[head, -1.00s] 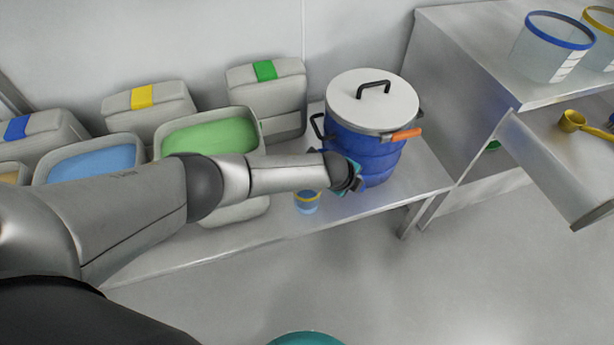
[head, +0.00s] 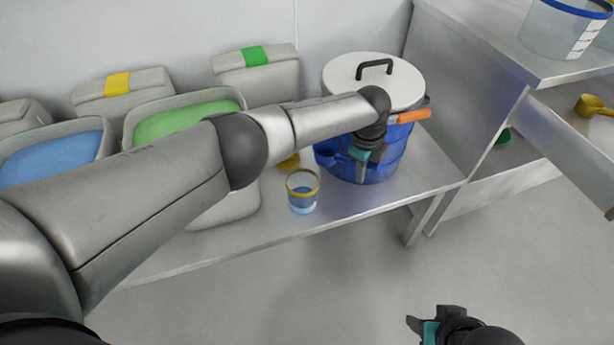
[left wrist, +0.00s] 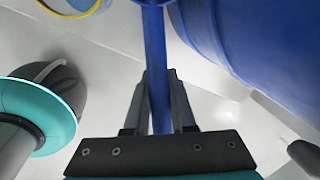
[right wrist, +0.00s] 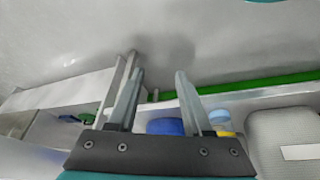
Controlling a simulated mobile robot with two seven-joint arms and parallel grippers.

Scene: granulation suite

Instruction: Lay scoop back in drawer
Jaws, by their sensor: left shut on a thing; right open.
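My left gripper (head: 362,172) is in front of the blue drum, pointing down. In the left wrist view its fingers (left wrist: 160,105) are shut on the long blue handle of the scoop (left wrist: 155,50). The scoop's bowl is at the top edge there, mostly cut off. In the head view the blue scoop is hard to tell from the drum behind it. The open drawer (head: 572,140) is at the far right, with a yellow scoop (head: 592,106) in it. My right gripper (head: 425,325) is low in the head view; its fingers (right wrist: 155,95) are open and empty.
The blue drum (head: 390,160) has a white lid (head: 350,85) and an orange latch. A yellow-rimmed cup (head: 302,195) with blue contents stands near the bench's front edge. Bins of green (head: 185,120) and blue (head: 50,160) powder are at left. A blue-rimmed clear tub (head: 555,40) stands above the drawer.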

